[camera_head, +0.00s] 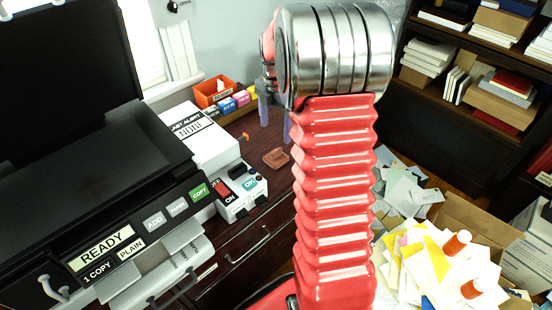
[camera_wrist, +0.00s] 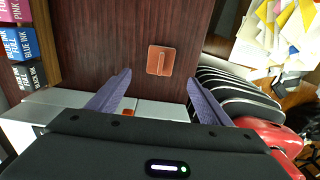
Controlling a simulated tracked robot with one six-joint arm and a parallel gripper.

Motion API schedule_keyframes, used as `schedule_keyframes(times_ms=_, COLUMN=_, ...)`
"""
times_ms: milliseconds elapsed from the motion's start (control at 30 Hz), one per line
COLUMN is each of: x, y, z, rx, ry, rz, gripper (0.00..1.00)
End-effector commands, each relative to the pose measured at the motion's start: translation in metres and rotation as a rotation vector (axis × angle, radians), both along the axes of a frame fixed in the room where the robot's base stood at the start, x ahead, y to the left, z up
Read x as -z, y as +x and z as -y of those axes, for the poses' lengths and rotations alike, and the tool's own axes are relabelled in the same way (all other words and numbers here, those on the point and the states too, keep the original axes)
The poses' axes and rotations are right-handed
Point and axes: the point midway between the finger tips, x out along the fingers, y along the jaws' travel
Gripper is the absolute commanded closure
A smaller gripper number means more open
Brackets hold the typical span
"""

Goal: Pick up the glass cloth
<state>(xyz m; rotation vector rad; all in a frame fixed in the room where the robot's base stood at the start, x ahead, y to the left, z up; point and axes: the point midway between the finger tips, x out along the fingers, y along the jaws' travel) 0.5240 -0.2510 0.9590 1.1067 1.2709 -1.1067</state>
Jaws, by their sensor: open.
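A small flat orange-brown square with a raised ridge across its middle, which looks like the glass cloth (camera_head: 276,158), lies on the dark wooden desk. In the wrist view the glass cloth (camera_wrist: 161,61) sits just beyond the fingertips, roughly centred between them. My gripper (camera_wrist: 159,80) has its two purple fingers spread wide with nothing between them. In the head view my gripper (camera_head: 275,125) is partly hidden behind my red arm, with its fingers pointing down above the desk, apart from the cloth.
A black copier (camera_head: 80,150) with its lid raised fills the left. A white box (camera_head: 205,138) and a switch box (camera_head: 242,192) stand beside it. Ink boxes (camera_wrist: 20,45) line the desk's back edge. An open carton (camera_head: 470,215) of papers stands right. Bare desk surrounds the cloth.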

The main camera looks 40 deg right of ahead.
Motion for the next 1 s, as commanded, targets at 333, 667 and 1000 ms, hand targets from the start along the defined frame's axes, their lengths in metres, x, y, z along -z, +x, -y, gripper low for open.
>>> schedule_keyframes(times_ms=333, x=0.054, y=-0.001, z=0.0, rx=0.0, ry=0.002, rz=-0.003, gripper=0.27)
schedule_keyframes(times_ms=667, x=0.071, y=0.0, z=0.0, rx=0.0, ry=0.0, rz=0.0, gripper=0.27)
schedule_keyframes(times_ms=1000, x=0.081, y=-0.001, z=-0.001, rx=0.0, ry=0.002, rz=-0.002, gripper=0.27)
